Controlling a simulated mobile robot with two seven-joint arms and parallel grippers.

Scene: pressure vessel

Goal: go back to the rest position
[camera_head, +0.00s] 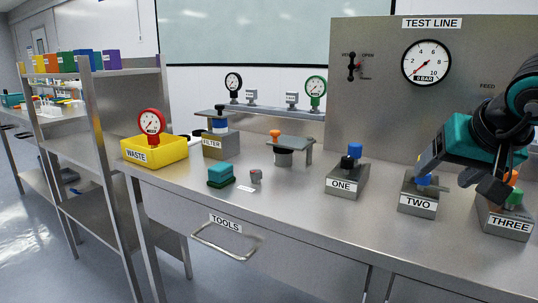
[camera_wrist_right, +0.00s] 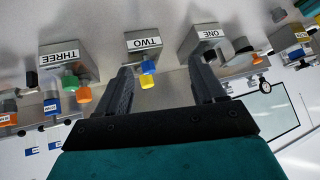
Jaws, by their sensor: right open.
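My right gripper (camera_head: 458,174) hangs at the right of the head view, above the bench near the blocks labelled TWO (camera_head: 418,203) and THREE (camera_head: 505,224). It is open; in the wrist view its two dark fingers (camera_wrist_right: 161,70) stand wide apart with nothing held between them. Block TWO (camera_wrist_right: 144,42), with a blue and yellow part, shows beyond the gap between the fingers. My arm and gripper partly hide block THREE's orange and green parts in the head view. My left gripper is in neither view.
Block ONE (camera_head: 346,183) stands left of TWO. The TEST LINE panel (camera_head: 380,110) with its gauge rises behind them. A yellow WASTE bin (camera_head: 172,152) holding a red gauge, a FILTER block (camera_head: 215,146) and a green item (camera_head: 221,174) stand left. The front middle bench is clear.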

